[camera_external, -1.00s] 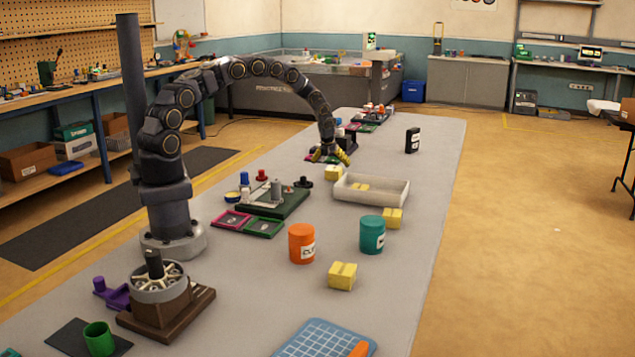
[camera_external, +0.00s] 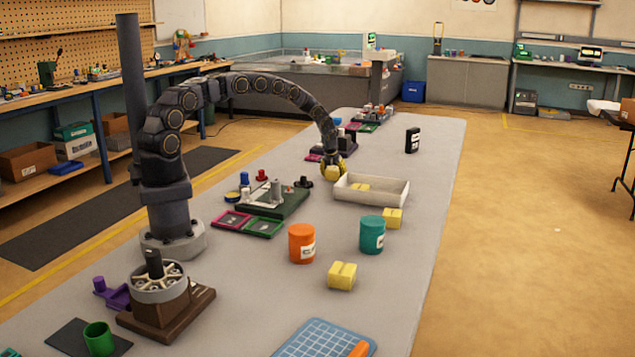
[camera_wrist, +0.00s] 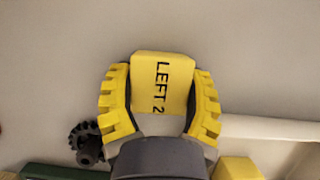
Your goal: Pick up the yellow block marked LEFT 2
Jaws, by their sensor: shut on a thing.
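The yellow block marked LEFT 2 (camera_wrist: 162,82) sits between the two yellow toothed fingers of my gripper (camera_wrist: 160,100) in the wrist view. Its label faces the camera and reads sideways. My gripper (camera_external: 333,171) is shut on the block, low over the table just left of the white tray's far end. In the external view the fingers mostly hide the block. I cannot tell whether it touches the table.
A white tray (camera_external: 372,198) with a yellow block inside stands close right of my gripper. Other yellow blocks (camera_external: 393,217) (camera_external: 342,275), an orange canister (camera_external: 302,244) and a teal canister (camera_external: 372,235) stand nearer. A dark green board (camera_external: 262,208) with parts lies left.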

